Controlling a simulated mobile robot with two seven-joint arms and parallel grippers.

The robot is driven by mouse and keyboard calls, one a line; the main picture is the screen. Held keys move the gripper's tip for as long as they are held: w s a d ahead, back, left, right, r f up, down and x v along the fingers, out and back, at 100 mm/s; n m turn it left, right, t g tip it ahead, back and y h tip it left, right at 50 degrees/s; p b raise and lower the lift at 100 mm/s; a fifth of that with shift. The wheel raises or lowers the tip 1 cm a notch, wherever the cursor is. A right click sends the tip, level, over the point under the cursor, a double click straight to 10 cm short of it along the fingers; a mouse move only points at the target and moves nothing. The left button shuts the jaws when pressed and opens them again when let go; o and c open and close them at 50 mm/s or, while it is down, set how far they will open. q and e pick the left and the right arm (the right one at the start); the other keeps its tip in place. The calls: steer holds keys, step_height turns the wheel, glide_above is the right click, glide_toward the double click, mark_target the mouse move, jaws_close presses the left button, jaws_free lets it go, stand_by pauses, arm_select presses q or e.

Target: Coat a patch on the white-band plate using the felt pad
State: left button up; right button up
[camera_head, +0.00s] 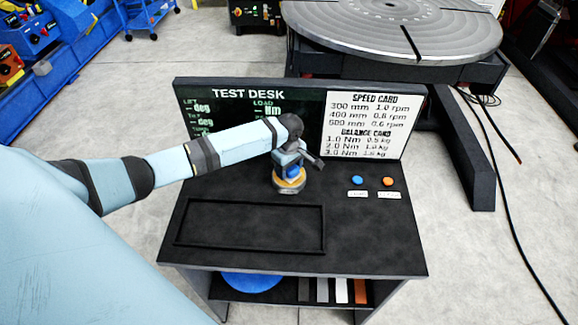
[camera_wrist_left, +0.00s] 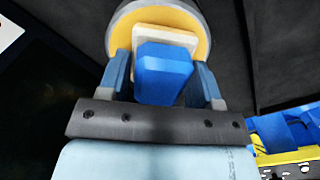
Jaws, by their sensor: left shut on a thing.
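My left gripper (camera_head: 289,165) points down over the back middle of the black desk and is shut on a blue block (camera_wrist_left: 164,72). In the left wrist view the block sits between the two fingers with a cream square pad (camera_wrist_left: 150,35) behind it. Beyond the pad is a round yellow disc (camera_wrist_left: 197,22); it also shows in the head view (camera_head: 289,186), on or just above the desk top. I cannot tell whether pad and disc touch. On the shelf below stand several upright strips, one of them white (camera_head: 341,290); I cannot tell whether it is the white-band plate. My right gripper is out of view.
A shallow empty black tray (camera_head: 250,228) lies at the front left of the desk (camera_head: 375,235). A blue button (camera_head: 357,180) and an orange button (camera_head: 387,181) are at the right. A sign panel (camera_head: 365,125) rises behind. A large round turntable (camera_head: 390,25) stands beyond.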

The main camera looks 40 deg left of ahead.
arm_select(q)
steer(key=shift+r+p, duration=1.3)
steer(key=shift+r, duration=0.1)
steer(key=shift+w+r+p, duration=0.1)
steer(key=shift+r+p, duration=0.45)
steer(key=shift+r, duration=1.5)
